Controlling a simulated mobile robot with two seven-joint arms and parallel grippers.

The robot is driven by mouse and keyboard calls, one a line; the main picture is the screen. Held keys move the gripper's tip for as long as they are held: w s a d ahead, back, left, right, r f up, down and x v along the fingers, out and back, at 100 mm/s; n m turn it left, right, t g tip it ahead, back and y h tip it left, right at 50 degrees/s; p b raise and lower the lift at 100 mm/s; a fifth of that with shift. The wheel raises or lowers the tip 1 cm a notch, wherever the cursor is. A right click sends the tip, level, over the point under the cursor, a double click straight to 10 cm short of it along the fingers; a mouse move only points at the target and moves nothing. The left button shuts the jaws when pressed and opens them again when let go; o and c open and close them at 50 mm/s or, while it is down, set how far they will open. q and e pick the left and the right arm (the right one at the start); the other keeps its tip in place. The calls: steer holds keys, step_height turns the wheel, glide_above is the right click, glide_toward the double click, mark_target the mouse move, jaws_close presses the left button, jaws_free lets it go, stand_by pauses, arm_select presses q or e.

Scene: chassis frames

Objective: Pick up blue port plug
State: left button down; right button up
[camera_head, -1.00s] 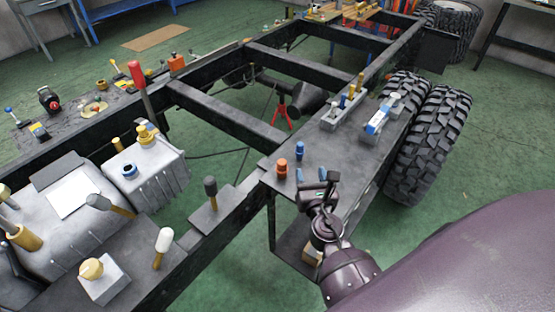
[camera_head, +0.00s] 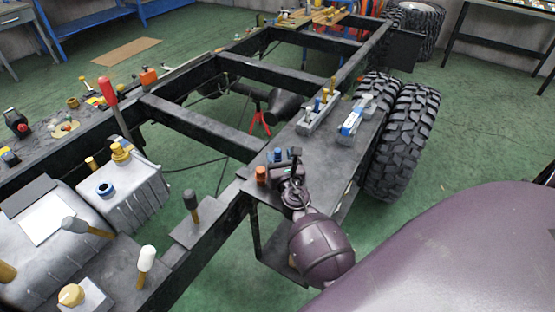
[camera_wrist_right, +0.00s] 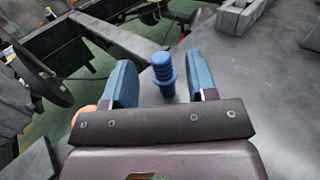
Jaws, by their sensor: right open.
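The blue port plug (camera_wrist_right: 163,74) stands upright on the dark side plate. In the right wrist view it shows between the two blue finger pads of my right gripper (camera_wrist_right: 159,84), with a gap on each side. The gripper is open and holds nothing. In the head view the plug (camera_head: 278,155) is small and partly crowded by my right gripper (camera_head: 284,163), which is over the plate beside it. My left gripper is not in view.
A grey holder (camera_head: 317,118) with upright pegs and a blue-and-white tool (camera_head: 353,120) lie farther along the plate. Large tyres (camera_head: 402,145) stand to the right. A black-headed mallet (camera_head: 192,205) stands to the left. Chassis rails (camera_head: 205,128) border open gaps.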

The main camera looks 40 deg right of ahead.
steer(key=shift+x, duration=0.75)
steer(key=c, duration=0.9)
jaws_close()
steer(key=shift+r, duration=0.15)
